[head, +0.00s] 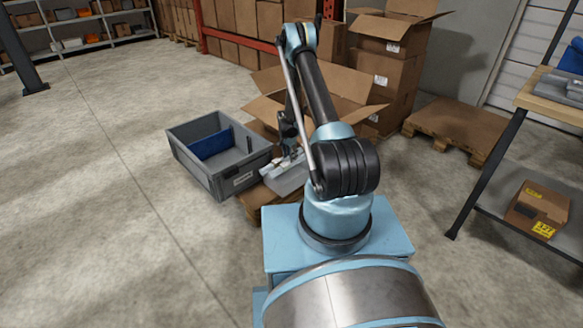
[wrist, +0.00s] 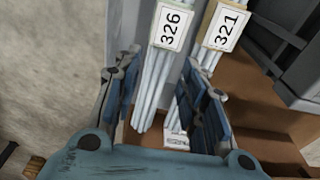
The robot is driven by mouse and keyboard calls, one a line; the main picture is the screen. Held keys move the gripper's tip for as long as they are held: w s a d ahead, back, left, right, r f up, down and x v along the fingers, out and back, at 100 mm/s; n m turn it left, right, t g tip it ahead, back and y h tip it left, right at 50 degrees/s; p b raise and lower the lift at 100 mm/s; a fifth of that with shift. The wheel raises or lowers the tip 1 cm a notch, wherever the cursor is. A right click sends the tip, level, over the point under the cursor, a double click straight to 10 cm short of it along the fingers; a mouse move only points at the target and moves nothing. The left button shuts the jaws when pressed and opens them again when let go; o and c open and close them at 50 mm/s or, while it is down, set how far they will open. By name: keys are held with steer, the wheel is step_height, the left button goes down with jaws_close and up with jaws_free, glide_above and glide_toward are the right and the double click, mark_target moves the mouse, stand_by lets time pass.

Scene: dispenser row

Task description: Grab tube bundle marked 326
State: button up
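The tube bundle marked 326 (wrist: 156,82) is a set of long pale tubes with a white label near the top of the wrist view. It runs down between the two blue-padded fingers of my gripper (wrist: 158,80). The fingers are spread, with a gap visible on both sides of the tubes. A second bundle, marked 321 (wrist: 221,30), lies just to its right, close beside it. In the head view my gripper (head: 290,150) is partly hidden by my arm, above a pale grey object (head: 287,177) that I cannot make out clearly.
A grey crate (head: 216,172) with a blue item inside stands left of my gripper. Open cardboard boxes (head: 265,108) stand behind. A shelf rack with a brown box (head: 538,208) is at the right. The floor at left is clear.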

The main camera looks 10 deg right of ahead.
mark_target(291, 164)
steer(key=shift+w+d+f, duration=0.15)
steer(key=shift+f, duration=1.2)
steer(key=shift+w+d+f, duration=0.15)
steer(key=shift+f, duration=1.15)
steer(key=shift+c, duration=0.4)
steer(key=c, duration=0.7)
